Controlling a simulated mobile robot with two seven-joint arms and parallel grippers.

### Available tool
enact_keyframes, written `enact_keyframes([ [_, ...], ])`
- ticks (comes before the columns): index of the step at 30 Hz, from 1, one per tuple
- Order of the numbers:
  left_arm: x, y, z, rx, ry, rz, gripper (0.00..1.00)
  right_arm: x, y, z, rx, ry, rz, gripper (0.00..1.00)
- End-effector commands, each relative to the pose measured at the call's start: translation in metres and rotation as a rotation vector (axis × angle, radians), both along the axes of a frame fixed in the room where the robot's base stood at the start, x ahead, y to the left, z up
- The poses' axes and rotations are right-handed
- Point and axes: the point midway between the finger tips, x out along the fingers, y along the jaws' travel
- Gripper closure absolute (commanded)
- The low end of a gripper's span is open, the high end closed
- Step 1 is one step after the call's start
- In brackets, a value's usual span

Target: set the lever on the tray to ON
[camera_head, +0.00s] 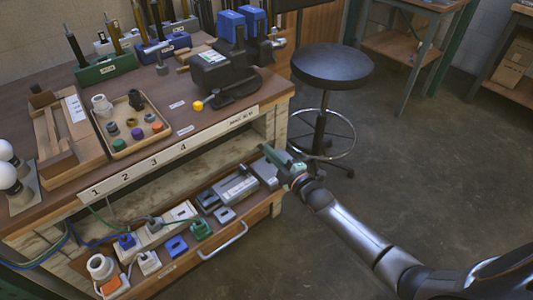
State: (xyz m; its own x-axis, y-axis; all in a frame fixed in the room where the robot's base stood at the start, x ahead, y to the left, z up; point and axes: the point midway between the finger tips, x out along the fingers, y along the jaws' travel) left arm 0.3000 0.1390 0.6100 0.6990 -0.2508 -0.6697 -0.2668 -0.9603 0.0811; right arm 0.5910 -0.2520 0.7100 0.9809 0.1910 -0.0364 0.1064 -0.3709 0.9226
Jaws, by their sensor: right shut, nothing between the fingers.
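A pulled-out lower tray (262,213) with a pale handle holds electrical parts under the bench. A grey box (237,187) with a pale label lies toward its right end, with smaller grey parts beside it. The lever is too small to make out, so its setting cannot be told. My right gripper (270,153) is at the tray's right end, just beyond the grey parts, shut and empty. Whether it touches anything there cannot be told. My left gripper is out of view.
The wooden bench top (190,118) overhangs the tray. On it are a tan parts tray (150,147), a wooden box (60,165) and a dark vise-like tool (220,75). A round stool (333,66) stands behind my right gripper. The floor to the right is clear.

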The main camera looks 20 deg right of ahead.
Motion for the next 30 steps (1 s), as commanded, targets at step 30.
enact_keyframes([
  [30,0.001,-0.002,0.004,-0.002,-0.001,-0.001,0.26,0.012,-0.041,0.001,0.455,0.131,0.000,1.00],
])
